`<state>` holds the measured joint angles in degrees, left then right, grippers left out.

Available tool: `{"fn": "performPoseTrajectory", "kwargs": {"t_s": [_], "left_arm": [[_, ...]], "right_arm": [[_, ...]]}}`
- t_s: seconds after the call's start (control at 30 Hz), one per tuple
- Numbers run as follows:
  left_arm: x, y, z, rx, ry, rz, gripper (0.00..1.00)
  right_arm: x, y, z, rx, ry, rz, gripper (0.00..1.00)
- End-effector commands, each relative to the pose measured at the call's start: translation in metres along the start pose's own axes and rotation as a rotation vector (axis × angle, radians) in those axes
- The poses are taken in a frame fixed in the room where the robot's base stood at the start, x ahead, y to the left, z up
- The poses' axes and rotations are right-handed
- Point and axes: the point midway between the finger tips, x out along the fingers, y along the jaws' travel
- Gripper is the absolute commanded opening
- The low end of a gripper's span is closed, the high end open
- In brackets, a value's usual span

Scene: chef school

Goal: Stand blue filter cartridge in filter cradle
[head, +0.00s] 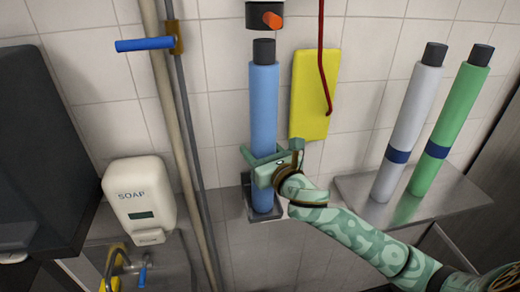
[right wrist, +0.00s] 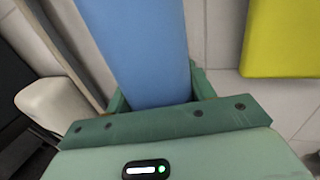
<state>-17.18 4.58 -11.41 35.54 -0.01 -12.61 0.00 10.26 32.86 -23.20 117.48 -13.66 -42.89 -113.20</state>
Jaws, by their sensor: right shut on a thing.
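The blue filter cartridge (head: 263,105) is a tall blue cylinder with a dark cap. It stands upright in the head view, its foot at the dark filter cradle (head: 279,212) on the wall. Whether its foot rests on the cradle floor I cannot tell. My right gripper (head: 263,165) is shut around the cartridge's lower half. In the right wrist view the cartridge (right wrist: 139,45) runs up between the green fingers. A dark filter head with an orange part (head: 266,15) is above the cap, with a small gap. My left gripper is not in view.
A grey shelf (head: 455,190) at right holds a white cartridge (head: 408,125) and a green cartridge (head: 452,120). A yellow board (head: 314,95) hangs behind. Vertical pipes (head: 180,120), a blue-handled valve (head: 145,44) and a soap dispenser (head: 139,198) are at left.

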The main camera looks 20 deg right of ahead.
Motion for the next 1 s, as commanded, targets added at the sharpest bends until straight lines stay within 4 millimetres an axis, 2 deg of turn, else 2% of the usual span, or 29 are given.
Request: {"fn": "performPoseTrajectory", "kwargs": {"t_s": [0.23, 0.27, 0.33, 0.6, 0.73, 0.87, 1.0], "left_arm": [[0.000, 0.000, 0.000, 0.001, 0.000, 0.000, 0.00], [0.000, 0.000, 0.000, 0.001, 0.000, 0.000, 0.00], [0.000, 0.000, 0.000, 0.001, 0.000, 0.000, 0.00], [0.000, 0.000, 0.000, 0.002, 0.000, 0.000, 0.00], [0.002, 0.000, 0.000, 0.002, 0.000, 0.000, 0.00], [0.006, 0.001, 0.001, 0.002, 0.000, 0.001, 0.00], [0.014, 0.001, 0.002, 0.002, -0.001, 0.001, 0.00]], "right_arm": [[0.000, 0.000, 0.002, -0.001, -0.006, 0.000, 0.00], [0.000, 0.000, 0.002, -0.001, -0.006, 0.000, 0.59], [0.000, 0.000, 0.002, -0.001, -0.005, 0.000, 0.79], [-0.001, 0.000, -0.002, -0.001, 0.003, 0.000, 0.79], [-0.009, 0.000, -0.002, -0.003, 0.002, 0.000, 0.79], [-0.033, 0.000, -0.003, -0.003, 0.001, 0.001, 0.79], [-0.073, 0.000, -0.005, -0.003, 0.003, 0.002, 0.79]]}}
